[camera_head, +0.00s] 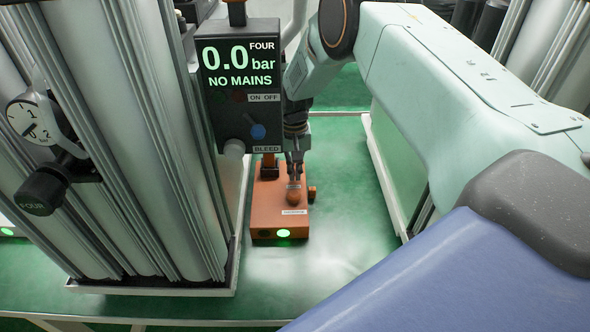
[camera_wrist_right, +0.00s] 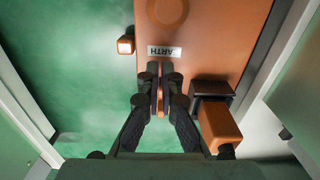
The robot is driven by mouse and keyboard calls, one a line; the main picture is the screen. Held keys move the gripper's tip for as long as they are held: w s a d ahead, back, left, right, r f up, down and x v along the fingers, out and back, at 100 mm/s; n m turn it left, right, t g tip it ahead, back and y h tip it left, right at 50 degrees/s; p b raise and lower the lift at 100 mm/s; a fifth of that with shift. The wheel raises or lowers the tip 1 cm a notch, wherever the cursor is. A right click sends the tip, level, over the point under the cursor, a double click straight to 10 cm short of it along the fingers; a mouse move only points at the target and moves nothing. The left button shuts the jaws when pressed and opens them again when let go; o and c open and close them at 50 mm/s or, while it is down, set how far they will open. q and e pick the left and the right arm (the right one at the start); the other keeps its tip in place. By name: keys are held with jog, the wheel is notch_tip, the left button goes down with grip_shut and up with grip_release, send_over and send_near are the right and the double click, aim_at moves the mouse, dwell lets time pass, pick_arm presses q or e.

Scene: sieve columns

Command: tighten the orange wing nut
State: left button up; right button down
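The orange earth box (camera_head: 268,212), labelled EARTH in the wrist view (camera_wrist_right: 210,35), sits on the green floor beside the column. The orange wing nut (camera_wrist_right: 160,101) shows as a narrow orange strip between my right fingers, most of it covered by them. My right gripper (camera_head: 294,172) reaches down over the box's top. In the wrist view its two fingers (camera_wrist_right: 160,78) are close together, one on each side of the strip, and look shut on it. My left gripper is in neither view.
A gauge panel (camera_head: 238,85) reading 0.0 bar, NO MAINS hangs just left of my right gripper. Sieve columns (camera_head: 120,130) stand at left. A small orange knob (camera_head: 312,192) sticks out of the box's side. Green floor (camera_head: 345,235) is clear right of the box.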

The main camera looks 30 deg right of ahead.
jog(key=shift+w+d+r+t, duration=0.15)
jog(key=shift+w+r, duration=0.15)
jog(key=shift+w, duration=0.15)
jog(key=shift+w+d+r+t, duration=0.15)
jog(key=shift+w+r, duration=0.1)
jog(key=shift+w, duration=0.2)
jog(key=c, duration=1.4)
grip_release()
jog(key=shift+s+d, duration=0.1)
jog(key=shift+c, duration=0.2)
jog(key=shift+r, duration=0.25)
notch_tip(320, 180, up, 11)
jog(key=s, duration=0.1)
jog(key=shift+s+a+f, duration=0.2)
jog(key=shift+s+a, duration=0.05)
jog(key=shift+s, duration=0.05)
